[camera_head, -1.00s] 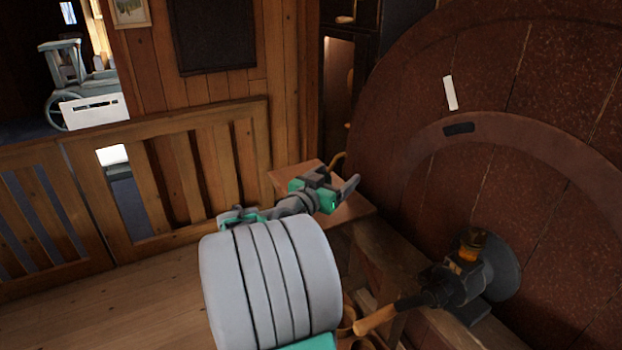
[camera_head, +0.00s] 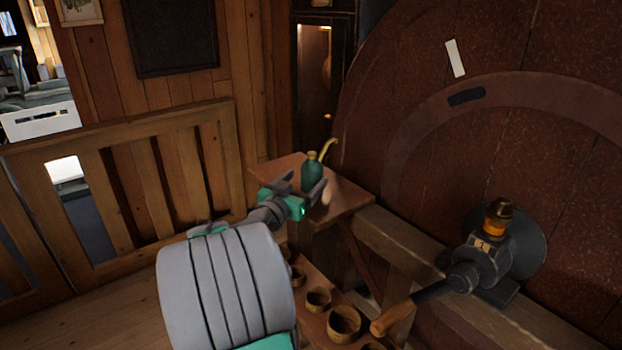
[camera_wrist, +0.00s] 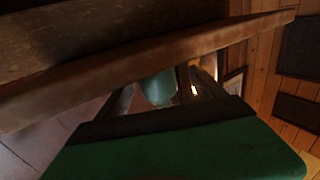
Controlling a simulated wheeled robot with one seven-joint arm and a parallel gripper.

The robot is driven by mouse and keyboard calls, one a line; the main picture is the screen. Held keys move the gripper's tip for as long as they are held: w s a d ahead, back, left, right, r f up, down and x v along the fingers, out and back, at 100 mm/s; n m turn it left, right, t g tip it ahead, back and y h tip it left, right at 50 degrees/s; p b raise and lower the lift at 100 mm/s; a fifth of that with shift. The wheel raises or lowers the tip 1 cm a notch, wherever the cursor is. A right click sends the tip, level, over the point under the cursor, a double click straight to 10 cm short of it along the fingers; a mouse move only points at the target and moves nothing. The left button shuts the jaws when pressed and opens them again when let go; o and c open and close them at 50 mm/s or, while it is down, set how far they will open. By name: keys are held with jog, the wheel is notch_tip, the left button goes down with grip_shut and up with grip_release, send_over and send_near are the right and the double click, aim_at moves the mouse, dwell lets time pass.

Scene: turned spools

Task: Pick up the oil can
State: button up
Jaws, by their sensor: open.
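The oil can (camera_head: 312,171) is a small dark teal can with a curved brass spout. It stands upright on a small wooden table (camera_head: 345,197) by the big round wooden wheel. My gripper (camera_head: 302,187) is open at the near side of the can, with its fingers pointing towards it. One finger shows left of the can and one right, and they partly cover its lower part. In the wrist view, the teal body of the can (camera_wrist: 158,88) shows between the fingers; whether they touch it I cannot tell.
A shelf with several wooden bowls (camera_head: 344,322) lies below and in front of the table. A dark crank mechanism with a wooden handle (camera_head: 391,320) and an amber-and-brass cup (camera_head: 497,218) is at the right. A wooden railing (camera_head: 150,180) stands at the left.

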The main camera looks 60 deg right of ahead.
jog(key=d, duration=0.2)
jog(key=d+p, duration=0.1)
jog(key=d, duration=0.1)
jog(key=d+p, duration=0.1)
jog(key=shift+s+d+r, duration=0.3)
jog(key=shift+s+d, duration=0.05)
jog(key=shift+d, duration=0.05)
jog(key=shift+d+f, duration=0.1)
jog(key=shift+d, duration=0.25)
jog(key=shift+a, duration=0.1)
jog(key=shift+c, duration=0.5)
jog(key=c, duration=1.5)
